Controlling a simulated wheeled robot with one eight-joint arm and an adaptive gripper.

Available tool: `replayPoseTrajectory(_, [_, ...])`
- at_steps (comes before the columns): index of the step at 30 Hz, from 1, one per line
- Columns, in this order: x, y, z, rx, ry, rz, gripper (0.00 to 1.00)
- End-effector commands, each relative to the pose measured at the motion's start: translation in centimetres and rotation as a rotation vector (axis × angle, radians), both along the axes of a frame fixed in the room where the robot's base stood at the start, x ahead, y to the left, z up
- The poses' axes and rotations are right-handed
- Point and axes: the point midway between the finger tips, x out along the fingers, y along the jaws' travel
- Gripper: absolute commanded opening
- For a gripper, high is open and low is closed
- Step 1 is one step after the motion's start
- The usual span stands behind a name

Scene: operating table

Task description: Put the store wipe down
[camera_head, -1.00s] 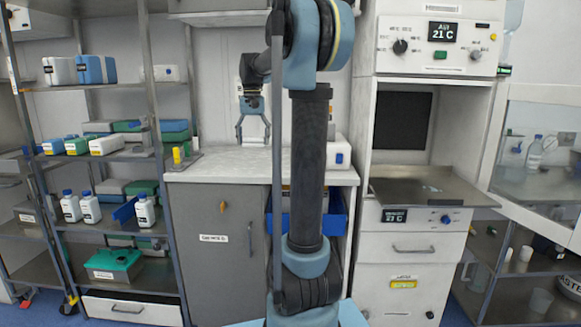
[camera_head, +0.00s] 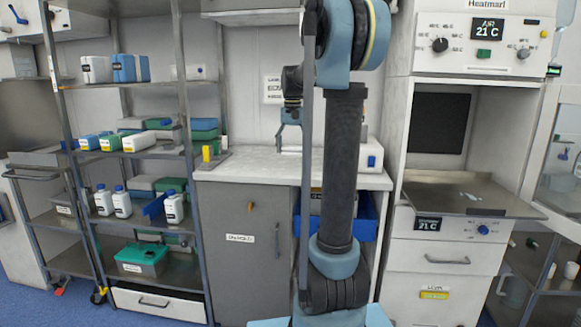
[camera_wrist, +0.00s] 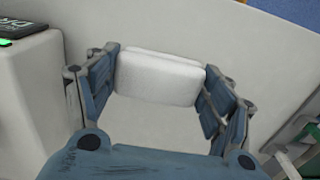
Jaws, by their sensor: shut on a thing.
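The wipe is a white, soft-edged, folded pad (camera_wrist: 158,78) in the wrist view. My gripper (camera_wrist: 162,92) has its two blue-grey fingers on the pad's left and right sides and is shut on it. A pale flat surface lies below the pad; I cannot tell whether the pad touches it. In the head view my gripper (camera_head: 290,128) is above the white worktop (camera_head: 250,168), partly hidden by my arm. The wipe cannot be made out clearly there.
A metal shelf rack with bottles (camera_head: 122,203), boxes and a green case (camera_head: 140,257) stands left. A white box (camera_head: 368,155) is at the worktop's right end. A device with a metal tray (camera_head: 465,194) stands right. A dark display (camera_wrist: 22,20) shows in the wrist view.

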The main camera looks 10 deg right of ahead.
Motion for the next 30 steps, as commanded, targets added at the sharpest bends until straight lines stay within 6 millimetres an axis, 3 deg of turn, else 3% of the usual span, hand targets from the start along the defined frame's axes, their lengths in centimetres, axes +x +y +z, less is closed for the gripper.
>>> replayPoseTrajectory(17, [0.0, 0.0, -5.7, 0.0, 0.0, 0.0, 0.55])
replayPoseTrajectory(28, [0.0, 0.1, -6.2, 0.0, 0.0, 0.002, 0.55])
replayPoseTrajectory(29, [0.0, 0.1, -6.2, 0.0, 0.0, 0.002, 0.81])
replayPoseTrajectory(30, [0.0, 0.2, -6.2, 0.0, 0.0, 0.002, 0.9])
